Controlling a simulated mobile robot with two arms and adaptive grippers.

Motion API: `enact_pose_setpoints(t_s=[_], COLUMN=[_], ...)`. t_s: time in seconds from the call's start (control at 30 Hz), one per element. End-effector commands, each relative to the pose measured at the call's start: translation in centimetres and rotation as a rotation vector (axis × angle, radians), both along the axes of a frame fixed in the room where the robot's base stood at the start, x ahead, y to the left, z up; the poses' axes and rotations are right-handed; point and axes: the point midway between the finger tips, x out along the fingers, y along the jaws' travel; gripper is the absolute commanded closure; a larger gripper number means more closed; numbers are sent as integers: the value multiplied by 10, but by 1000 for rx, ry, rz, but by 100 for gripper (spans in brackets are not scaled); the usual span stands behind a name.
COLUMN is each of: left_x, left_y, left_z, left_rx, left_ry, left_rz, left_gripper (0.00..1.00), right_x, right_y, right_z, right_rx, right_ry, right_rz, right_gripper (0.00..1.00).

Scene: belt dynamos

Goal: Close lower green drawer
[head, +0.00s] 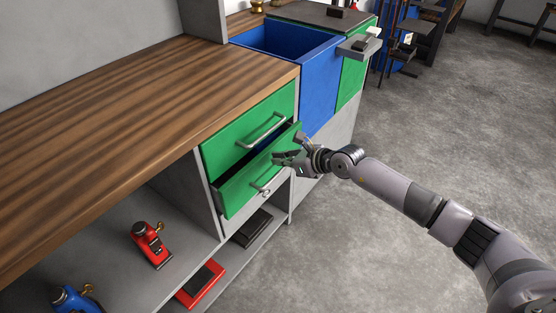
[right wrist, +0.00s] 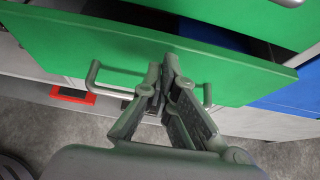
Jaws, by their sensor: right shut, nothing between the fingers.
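The lower green drawer (head: 240,185) is partly open, with its front standing out from the cabinet and a dark gap above it. Its front also fills much of the right wrist view (right wrist: 110,50), with its metal handle (right wrist: 93,75) below. The upper green drawer (head: 228,125) above it looks shut. My right gripper (head: 278,160) is at the lower drawer's front, near its top edge. In the right wrist view its fingertips (right wrist: 170,62) are together and overlap the drawer front; I cannot tell if they touch. It holds nothing. My left gripper is not in view.
A wooden worktop (head: 130,110) runs above the drawers. Red (head: 150,243) and blue (head: 75,299) devices stand on the grey shelf below. An open blue bin (head: 325,70) is beyond the drawers. The concrete floor (head: 390,250) at right is clear.

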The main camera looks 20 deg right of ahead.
Motion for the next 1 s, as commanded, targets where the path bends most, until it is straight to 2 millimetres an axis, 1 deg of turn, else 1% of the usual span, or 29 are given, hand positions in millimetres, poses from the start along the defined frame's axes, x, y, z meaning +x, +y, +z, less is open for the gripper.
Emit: enact_pose_setpoints(t_s=[0.13,0.47,0.53,0.6,0.73,0.83,1.0], left_x=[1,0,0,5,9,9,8], left_y=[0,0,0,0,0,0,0], left_z=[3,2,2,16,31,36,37], left_rx=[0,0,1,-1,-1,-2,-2], left_ry=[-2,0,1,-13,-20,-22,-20], left_rz=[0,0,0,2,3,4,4], left_gripper=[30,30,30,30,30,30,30], right_x=[5,6,12,21,35,39,40], right_y=[4,5,9,16,28,32,32], right_z=[0,0,0,-1,-1,0,0], right_rx=[0,0,2,3,2,1,1], right_ry=[0,0,-1,-2,-2,1,0], right_rz=[0,0,-1,0,1,2,2], right_gripper=[100,100,100,100,100,100,100])
